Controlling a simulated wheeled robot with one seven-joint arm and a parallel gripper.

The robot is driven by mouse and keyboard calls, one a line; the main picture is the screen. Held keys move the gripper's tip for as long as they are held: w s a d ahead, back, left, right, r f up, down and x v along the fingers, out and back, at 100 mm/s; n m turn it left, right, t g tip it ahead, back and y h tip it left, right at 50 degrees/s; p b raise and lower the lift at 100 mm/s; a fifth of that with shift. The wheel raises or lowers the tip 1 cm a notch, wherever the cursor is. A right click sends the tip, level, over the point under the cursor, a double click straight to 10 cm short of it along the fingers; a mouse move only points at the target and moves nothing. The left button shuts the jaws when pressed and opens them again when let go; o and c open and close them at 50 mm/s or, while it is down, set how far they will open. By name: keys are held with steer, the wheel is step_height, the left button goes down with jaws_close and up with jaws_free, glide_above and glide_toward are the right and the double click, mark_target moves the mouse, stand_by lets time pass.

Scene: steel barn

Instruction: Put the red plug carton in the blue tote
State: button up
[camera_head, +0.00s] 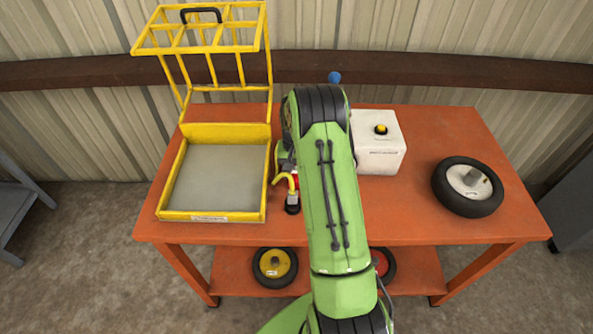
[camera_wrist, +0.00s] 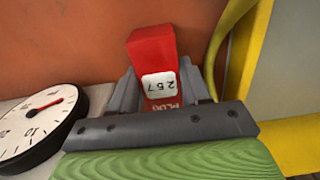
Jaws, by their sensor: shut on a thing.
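The red plug carton (camera_wrist: 154,50) is a small red box with a white label reading 257 and PLUG; it shows in the wrist view. My gripper (camera_wrist: 158,80) is shut on it, with one grey finger on each side. In the head view my green arm covers most of the gripper, and I cannot pick the carton out surely there. No blue tote can be made out in either view. A small blue piece (camera_head: 334,77) shows behind my arm at the table's back; I cannot tell what it belongs to.
The orange table (camera_head: 430,220) bears a yellow-framed tray (camera_head: 215,215) at left, a white box (camera_head: 378,158) and a black wheel (camera_head: 468,187) at right. A yellow hook-shaped piece (camera_head: 288,179) is beside my arm. A round gauge (camera_wrist: 38,118) lies left of the gripper.

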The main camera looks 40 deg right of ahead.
steer(key=o, duration=1.1)
steer(key=shift+f, duration=0.1)
steer(key=shift+c, duration=0.2)
